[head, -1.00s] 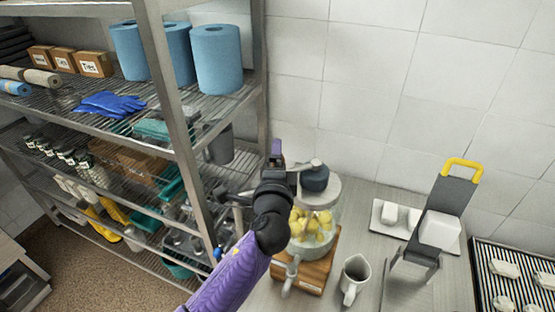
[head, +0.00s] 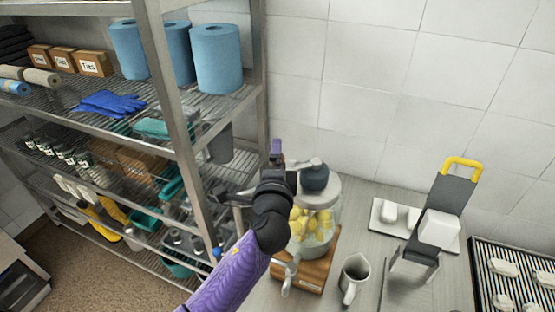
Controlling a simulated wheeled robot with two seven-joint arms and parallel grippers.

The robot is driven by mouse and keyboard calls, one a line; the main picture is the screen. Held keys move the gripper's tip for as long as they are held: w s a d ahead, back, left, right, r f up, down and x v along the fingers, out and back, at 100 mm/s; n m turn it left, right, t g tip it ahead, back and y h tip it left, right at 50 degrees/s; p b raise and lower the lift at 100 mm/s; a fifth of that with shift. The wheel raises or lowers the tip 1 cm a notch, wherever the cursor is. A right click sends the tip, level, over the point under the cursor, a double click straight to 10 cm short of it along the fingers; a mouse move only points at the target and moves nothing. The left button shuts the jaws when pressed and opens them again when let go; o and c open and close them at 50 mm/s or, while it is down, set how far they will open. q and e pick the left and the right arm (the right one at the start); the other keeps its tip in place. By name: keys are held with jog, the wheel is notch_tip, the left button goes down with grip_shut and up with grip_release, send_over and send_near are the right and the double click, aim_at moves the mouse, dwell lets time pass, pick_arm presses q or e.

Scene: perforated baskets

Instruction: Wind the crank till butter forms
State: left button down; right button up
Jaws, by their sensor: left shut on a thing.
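The butter churn is a clear jar (head: 318,232) with yellow lumps (head: 305,222) inside, on a wooden base (head: 318,272). A dark round gear housing (head: 314,175) sits on its pale lid. My left gripper (head: 280,168) is at the upper left of the lid, shut on the crank; the crank's handle and the fingertips are mostly hidden by my own wrist. A pale tap (head: 290,272) sticks out at the jar's front. My right gripper is not in view.
A grey jug (head: 354,276) stands right of the churn. Further right are a white tray (head: 384,230) with white blocks, a dark stand with a yellow handle (head: 463,164), and a ribbed tray (head: 484,262). A metal shelf rack (head: 190,150) stands close on the left.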

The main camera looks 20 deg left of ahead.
pick_arm(q)
jog(key=shift+f, duration=0.25)
jog(key=shift+c, duration=0.2)
grip_release()
jog(key=shift+o, duration=0.2)
jog(key=shift+s+r, duration=0.1)
jog(key=shift+s, duration=0.1)
jog(key=b+v, duration=0.1)
jog(key=v, duration=0.9)
jog(key=shift+a+r, duration=0.1)
